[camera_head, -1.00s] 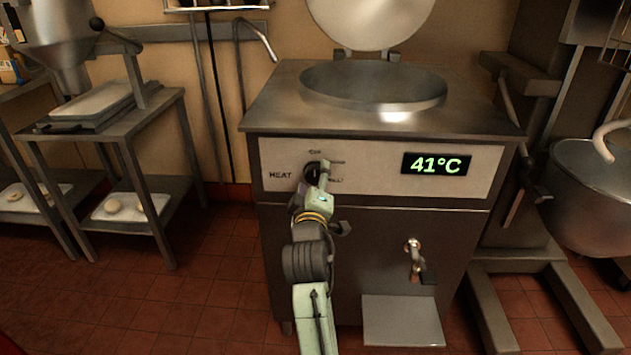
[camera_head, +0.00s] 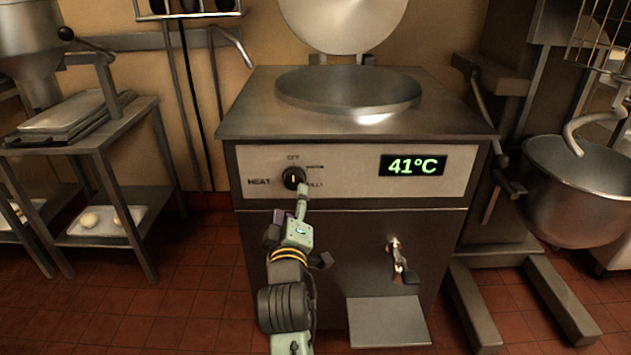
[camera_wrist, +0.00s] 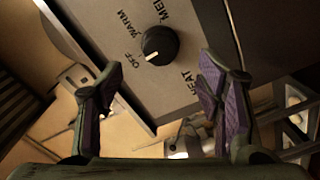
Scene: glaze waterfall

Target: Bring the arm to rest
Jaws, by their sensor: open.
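My gripper (camera_head: 291,207) is open and empty, just below and in front of the heat knob (camera_head: 294,178) in the head view. The wrist view shows its two purple-padded fingers spread apart (camera_wrist: 163,80), with the black knob (camera_wrist: 160,44) beyond them and clear of both pads. The knob's white mark points toward the OFF label in the wrist view. My arm reaches up from the bottom of the head view, bent in front of the machine's dark lower front.
The steel melting machine (camera_head: 350,235) has a round basin (camera_head: 348,90) on top and a display (camera_head: 412,166) reading 41°C. A tap (camera_head: 398,262) and drip plate (camera_head: 388,322) stick out at right. A mixer bowl (camera_head: 577,190) stands right, a shelved table (camera_head: 95,125) left. Floor between is clear.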

